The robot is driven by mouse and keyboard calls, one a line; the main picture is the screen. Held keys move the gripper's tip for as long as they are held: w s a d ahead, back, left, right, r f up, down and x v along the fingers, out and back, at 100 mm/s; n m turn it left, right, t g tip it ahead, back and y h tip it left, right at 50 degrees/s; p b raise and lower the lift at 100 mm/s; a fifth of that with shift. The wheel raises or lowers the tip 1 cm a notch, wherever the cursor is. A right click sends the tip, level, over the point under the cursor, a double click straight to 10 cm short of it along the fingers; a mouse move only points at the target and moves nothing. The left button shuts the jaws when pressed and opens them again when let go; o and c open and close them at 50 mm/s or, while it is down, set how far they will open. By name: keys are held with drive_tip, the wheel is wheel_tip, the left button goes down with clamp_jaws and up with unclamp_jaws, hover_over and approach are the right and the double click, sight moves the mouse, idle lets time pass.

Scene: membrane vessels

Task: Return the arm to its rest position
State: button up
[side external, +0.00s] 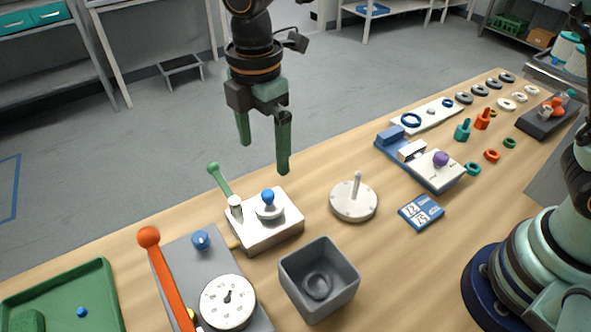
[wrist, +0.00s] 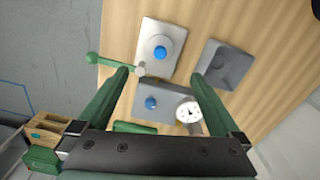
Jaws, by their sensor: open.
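My gripper (side external: 264,158) has two green fingers, set wide apart with nothing between them. In the side external view it hangs in the air above the back edge of the table, over a white block (side external: 267,226) with a blue knob and a green-handled lever (side external: 219,178). In the wrist view my gripper (wrist: 160,82) also shows spread open, with the white block (wrist: 147,58) beyond the fingertips. My gripper touches nothing that I can see.
A grey plate with a dial (side external: 228,302) and an orange-knobbed lever (side external: 165,275), a grey open box (side external: 318,279), and a green tray (side external: 108,284) stand in front. A round disc with a peg (side external: 354,201) is right. Rings and a blue-based device (side external: 425,163) lie farther right.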

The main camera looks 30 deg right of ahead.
drive_tip(key=s+d+r+m+t, duration=0.2)
drive_tip(key=d+m, duration=0.4)
drive_tip(key=d, duration=0.3)
drive_tip(key=s+d+r+m+t, duration=0.1)
drive_tip(key=s+d+r+m, duration=0.1)
drive_tip(key=d+m, duration=0.5)
drive_tip(key=s+d+r+m+t, duration=0.2)
drive_tip(key=d+m, duration=0.5)
drive_tip(key=d, duration=0.4)
drive_tip(key=shift+s+r+t, duration=0.3)
drive_tip(key=shift+s+r, duration=0.2)
drive_tip(key=shift+s, duration=0.75)
